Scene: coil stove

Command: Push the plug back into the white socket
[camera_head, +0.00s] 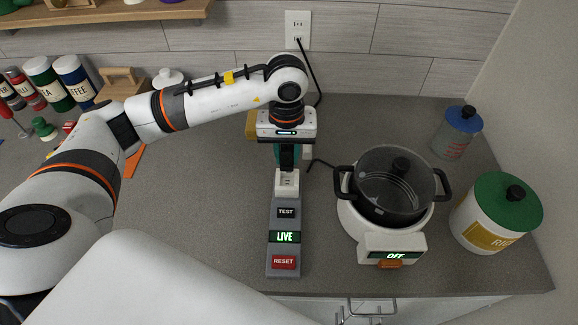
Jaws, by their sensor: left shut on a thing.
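The white socket (288,188) sits at the far end of a grey box on the counter. Its slotted face shows. My left gripper (289,163) points down just behind the socket, its dark fingers shut. The plug is mostly hidden by the fingers; a black cord (322,163) runs from the stove to them. I cannot tell whether the plug touches the socket. The grey box has a TEST button (286,212), a lit green LIVE display (285,237) and a red RESET button (284,262). My right gripper is out of view.
A white coil stove (348,220) reading OFF holds a dark lidded pot (390,205) to the right. A green-lidded canister (497,215) and a blue-lidded jar (457,133) stand further right. A wall outlet (297,30) is behind. Bare counter lies left of the box.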

